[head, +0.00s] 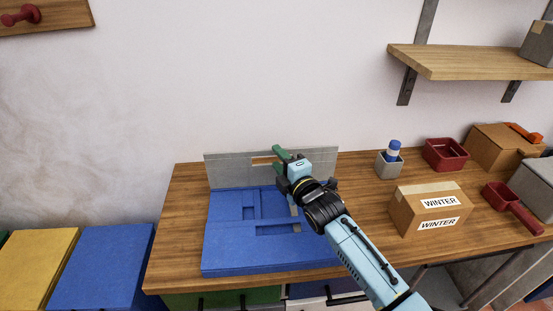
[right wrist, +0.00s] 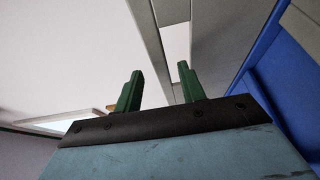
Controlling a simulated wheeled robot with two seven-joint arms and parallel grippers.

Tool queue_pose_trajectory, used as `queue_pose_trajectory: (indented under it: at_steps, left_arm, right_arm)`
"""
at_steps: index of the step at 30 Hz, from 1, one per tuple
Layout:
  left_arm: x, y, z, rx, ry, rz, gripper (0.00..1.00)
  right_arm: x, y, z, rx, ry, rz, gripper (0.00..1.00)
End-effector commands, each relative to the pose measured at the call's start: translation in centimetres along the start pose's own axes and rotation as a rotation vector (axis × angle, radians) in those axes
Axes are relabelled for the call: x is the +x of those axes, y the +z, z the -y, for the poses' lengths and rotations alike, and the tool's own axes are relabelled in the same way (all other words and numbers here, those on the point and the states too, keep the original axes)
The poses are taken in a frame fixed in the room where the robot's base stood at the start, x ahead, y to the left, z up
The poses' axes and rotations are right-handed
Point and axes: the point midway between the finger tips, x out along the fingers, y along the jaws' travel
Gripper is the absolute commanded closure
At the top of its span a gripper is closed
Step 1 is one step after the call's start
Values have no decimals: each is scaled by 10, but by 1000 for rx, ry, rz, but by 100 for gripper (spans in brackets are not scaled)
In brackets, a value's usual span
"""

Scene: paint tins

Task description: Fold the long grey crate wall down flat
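The long grey crate wall (head: 230,168) stands upright along the back edge of the blue crate (head: 225,225), whose other parts lie low and flat on the table. The wall has a slot near its middle. My right gripper (head: 277,158) is at the wall, near the slot and the top edge. In the right wrist view its two green fingers (right wrist: 160,72) are apart. The grey wall (right wrist: 230,50) passes close behind and between them there; I cannot tell whether they touch it. My left gripper is out of view.
On the wooden table (head: 180,215), right of my right arm, are a cardboard box marked WINTER (head: 405,215), a grey pot with a blue-capped bottle (head: 390,165), a red bin (head: 445,154) and a red scoop (head: 510,205). A shelf (head: 480,62) hangs above at the right.

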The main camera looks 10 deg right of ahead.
Motion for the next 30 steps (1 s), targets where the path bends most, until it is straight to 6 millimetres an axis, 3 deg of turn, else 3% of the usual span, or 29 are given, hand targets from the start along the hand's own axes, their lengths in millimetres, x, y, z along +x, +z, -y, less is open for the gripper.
queue_pose_trajectory:
  at_steps: [6, 16, 25, 30]
  left_arm:
    - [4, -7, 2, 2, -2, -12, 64]
    - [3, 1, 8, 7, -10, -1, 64]
    - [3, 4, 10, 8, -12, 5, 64]
    - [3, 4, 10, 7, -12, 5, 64]
  right_arm:
    - [16, 0, 0, 0, -1, 0, 60]
    - [19, 0, 0, 0, -1, 0, 60]
    - [18, 0, 0, -1, -1, 0, 99]
    - [18, 0, 0, -1, -1, 0, 100]
